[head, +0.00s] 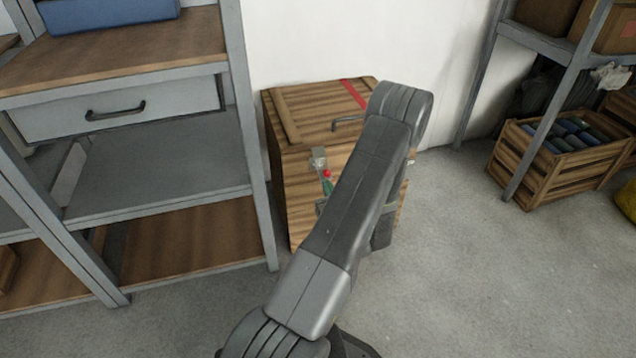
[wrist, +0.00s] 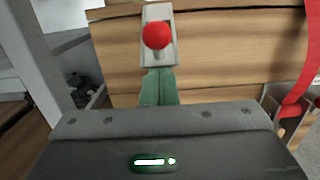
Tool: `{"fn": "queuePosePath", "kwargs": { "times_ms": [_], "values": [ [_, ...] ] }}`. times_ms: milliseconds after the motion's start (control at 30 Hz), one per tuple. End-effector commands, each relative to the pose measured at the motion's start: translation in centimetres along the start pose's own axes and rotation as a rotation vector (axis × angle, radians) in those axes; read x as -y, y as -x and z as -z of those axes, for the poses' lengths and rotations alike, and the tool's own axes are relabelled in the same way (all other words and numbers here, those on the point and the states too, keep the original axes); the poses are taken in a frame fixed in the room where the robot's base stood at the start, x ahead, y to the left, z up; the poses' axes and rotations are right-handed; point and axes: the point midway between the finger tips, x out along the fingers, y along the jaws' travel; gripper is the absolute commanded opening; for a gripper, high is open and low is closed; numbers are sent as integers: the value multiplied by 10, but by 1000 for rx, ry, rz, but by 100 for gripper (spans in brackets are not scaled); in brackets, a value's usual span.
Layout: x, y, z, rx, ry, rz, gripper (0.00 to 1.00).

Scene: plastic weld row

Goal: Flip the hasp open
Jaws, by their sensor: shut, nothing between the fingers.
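A wooden crate (head: 300,190) stands against the wall with its lid down. A grey metal hasp (head: 318,155) is on its front near the lid edge, with a red knob (head: 327,173). In the wrist view the hasp plate (wrist: 160,12) is upright against the planks and the red knob (wrist: 156,35) sits in front of it. My gripper (wrist: 158,74) is shut and empty, its green fingertips just below the knob. Whether they touch the hasp I cannot tell. In the head view my gripper (head: 328,188) is partly hidden by my arm.
A grey shelf unit with a drawer (head: 120,108) stands close at the left of the crate. The lid bears a handle (head: 348,122) and a red strap (head: 353,92). A slatted crate of dark cylinders (head: 545,165) stands at the right. The floor between is clear.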

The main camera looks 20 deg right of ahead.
Motion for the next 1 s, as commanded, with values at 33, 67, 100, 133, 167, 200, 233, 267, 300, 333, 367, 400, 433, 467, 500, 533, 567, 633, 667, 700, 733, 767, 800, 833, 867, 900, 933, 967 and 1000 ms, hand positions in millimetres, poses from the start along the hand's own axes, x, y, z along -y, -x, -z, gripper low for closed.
{"fn": "queuePosePath", "kwargs": {
  "times_ms": [33, 67, 100, 133, 167, 200, 233, 267, 300, 333, 367, 400, 433, 467, 500, 533, 567, 633, 667, 700, 733, 767, 800, 833, 867, 900, 933, 967, 1000],
  "values": [
    [4, 2, -8, 0, -1, 3, 0],
    [6, 3, -10, 0, -1, 2, 0],
    [8, 4, -12, 0, -1, 2, 0],
    [9, 5, -15, 0, -1, 1, 0],
    [10, 6, -19, -21, 1, 1, 0],
    [11, 7, -24, -50, 2, 2, 0],
    [11, 8, -27, -73, 2, 2, 0],
    [11, 8, -30, -97, 2, 1, 0],
    [10, 10, -36, -132, 3, 0, 0],
    [10, 10, -40, -158, 2, 0, 0],
    [10, 11, -43, -185, 3, 0, 0],
    [10, 12, -47, -219, 2, 0, 0],
    [10, 12, -50, -244, 2, 0, 0],
    [10, 13, -52, -268, 3, -1, 0],
    [10, 13, -55, -299, 3, -1, 0],
    [10, 14, -57, -320, 2, -1, 0],
    [10, 14, -59, -341, 2, 0, 0],
    [10, 14, -62, -386, 3, 0, 0],
    [10, 14, -64, -403, 3, -1, 0],
    [10, 15, -64, -413, 1, 0, 0],
    [10, 15, -65, -411, 0, 0, 0],
    [10, 15, -66, -410, 0, 0, 0],
    [10, 15, -68, -409, 0, 0, 0],
    [10, 15, -69, -409, 0, 0, 0],
    [10, 15, -70, -409, 0, 0, 0],
    [10, 15, -71, -408, 0, 0, 0],
    [10, 14, -72, -408, 0, 0, 0],
    [10, 14, -72, -408, 0, 0, 0],
    [10, 14, -73, -408, 0, 0, 0]
  ]
}}
